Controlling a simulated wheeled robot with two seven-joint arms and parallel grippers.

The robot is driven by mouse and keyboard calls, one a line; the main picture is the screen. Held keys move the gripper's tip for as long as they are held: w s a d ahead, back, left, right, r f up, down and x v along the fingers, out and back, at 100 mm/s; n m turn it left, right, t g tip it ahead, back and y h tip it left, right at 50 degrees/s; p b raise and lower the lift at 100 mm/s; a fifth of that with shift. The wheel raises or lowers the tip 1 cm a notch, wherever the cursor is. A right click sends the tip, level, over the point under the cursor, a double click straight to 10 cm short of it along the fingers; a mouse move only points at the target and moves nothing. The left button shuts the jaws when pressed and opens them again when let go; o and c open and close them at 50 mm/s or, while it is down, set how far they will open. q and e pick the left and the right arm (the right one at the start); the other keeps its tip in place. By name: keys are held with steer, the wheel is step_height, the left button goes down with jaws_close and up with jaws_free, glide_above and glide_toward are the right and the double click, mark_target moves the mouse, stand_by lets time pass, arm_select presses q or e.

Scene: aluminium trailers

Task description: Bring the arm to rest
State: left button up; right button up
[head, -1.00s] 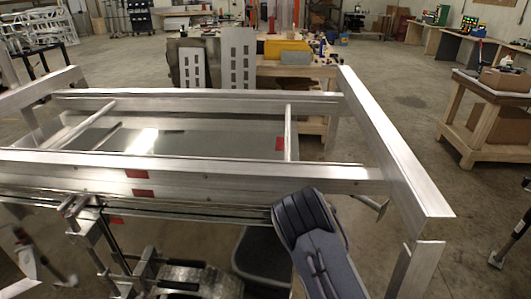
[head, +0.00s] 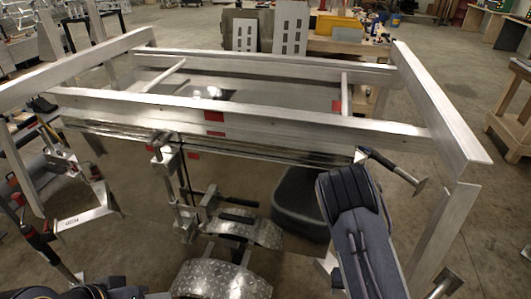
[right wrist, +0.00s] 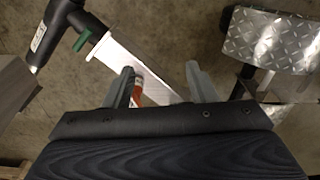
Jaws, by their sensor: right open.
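My right arm comes up from the lower right in the head view, in front of the aluminium trailer frame (head: 300,128). Its gripper is mostly hidden behind my own arm there. In the right wrist view my right gripper (right wrist: 160,84) has its two grey fingers spread apart, with nothing held between them. A bare metal bar (right wrist: 128,63) and a small orange-red part (right wrist: 138,88) show beyond the fingers; their distance is unclear. I cannot make out my left gripper in either view.
Diamond-plate fenders (head: 240,229) stand low in front of the frame, and one shows in the right wrist view (right wrist: 270,40). A dark bin (head: 300,205) is below the frame. A workbench (head: 355,45) stands behind.

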steer(key=w+d+r+m+t, duration=0.25)
steer(key=w+r, duration=0.25)
steer(key=r, duration=0.4)
step_height(320, 180, up, 12)
steer(key=s+d+m+t, duration=0.2)
steer(key=s+d, duration=0.1)
steer(key=s+a+r+n+y, duration=0.2)
steer(key=s+a+r, duration=0.2)
steer(key=s, duration=0.5)
steer(key=s+a+r+n+y, duration=0.1)
steer(key=s+a+r+n, duration=0.1)
steer(key=s+a+r, duration=0.3)
steer(key=s+r, duration=0.4)
steer(key=s, duration=0.1)
steer(key=shift+y, duration=0.4)
steer(key=shift+s+a+t, duration=0.1)
steer(key=shift+t, duration=0.15)
